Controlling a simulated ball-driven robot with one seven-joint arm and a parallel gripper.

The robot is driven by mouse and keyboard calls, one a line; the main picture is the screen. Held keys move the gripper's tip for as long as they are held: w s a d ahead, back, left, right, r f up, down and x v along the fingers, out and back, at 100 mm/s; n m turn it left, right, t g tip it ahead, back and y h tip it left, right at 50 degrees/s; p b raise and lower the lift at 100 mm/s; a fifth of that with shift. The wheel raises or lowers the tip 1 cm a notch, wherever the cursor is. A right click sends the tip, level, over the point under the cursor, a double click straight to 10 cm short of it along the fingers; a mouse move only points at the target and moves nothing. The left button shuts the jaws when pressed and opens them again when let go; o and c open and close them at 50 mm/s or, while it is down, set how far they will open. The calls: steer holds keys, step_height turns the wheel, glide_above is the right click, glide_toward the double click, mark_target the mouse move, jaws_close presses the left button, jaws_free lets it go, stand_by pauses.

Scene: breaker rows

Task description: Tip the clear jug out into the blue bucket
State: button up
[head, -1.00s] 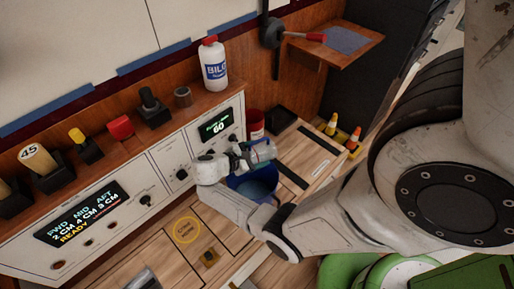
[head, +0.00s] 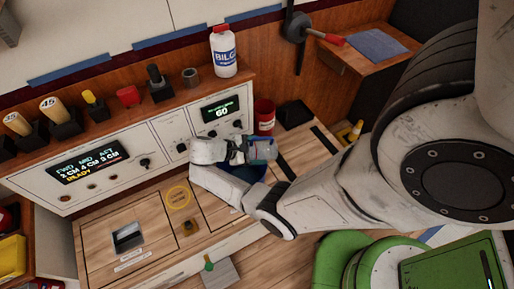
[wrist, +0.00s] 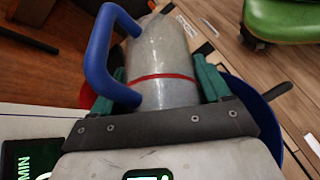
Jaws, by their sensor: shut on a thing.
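The clear jug (wrist: 165,60) has a red band and a blue handle (wrist: 98,55). My gripper (head: 245,151) is shut on it, with green finger pads on both sides of its body in the wrist view. In the head view the jug (head: 263,150) looks tipped on its side above the blue bucket (head: 252,172). The bucket's rim also shows behind and to the right of the jug in the wrist view (wrist: 266,124). My gripper hides part of the bucket. I cannot tell whether anything is in the jug or flowing from it.
A red container (head: 264,116) stands just behind the bucket, by the console (head: 130,165). A white bilge bottle (head: 223,52) stands on the ledge above. A yellow cone (head: 355,131) is to the right. A green seat (head: 360,262) is in front.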

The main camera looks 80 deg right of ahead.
mark_target(260, 145)
steer(key=r+t+p, duration=0.1)
steer(key=r+t+y+p, duration=0.1)
steer(key=p, duration=0.1)
steer(key=shift+s+d, duration=0.1)
steer(key=shift+s, duration=0.25)
steer(key=t+p, duration=0.1)
steer(key=t+y+p, duration=0.1)
steer(key=p, duration=0.1)
steer(key=shift+s+r+t, duration=0.2)
steer(key=shift+r+t, duration=0.1)
steer(key=shift+r, duration=0.1)
steer(key=t+y+p, duration=0.1)
steer(key=p, duration=0.1)
steer(key=t+p, duration=0.2)
steer(key=shift+w+r+m+t+y+p, duration=0.15)
steer(key=shift+m+t+y+p, duration=0.15)
steer(key=shift+m+y, duration=0.1)
steer(key=shift+w+t+y+p, duration=0.15)
steer(key=shift+t+y+p, duration=0.25)
steer(key=shift+t+p, duration=0.45)
steer(key=t, duration=0.1)
steer(key=f+t+y, duration=0.1)
steer(key=t, duration=0.1)
steer(key=shift+w+f, duration=0.2)
steer(key=shift+w, duration=0.2)
steer(key=shift+w+a+f+t+y+b, duration=0.15)
steer(key=shift+w+a+t+y+b, duration=0.25)
steer(key=shift+t, duration=0.35)
steer(key=shift+s+d, duration=0.1)
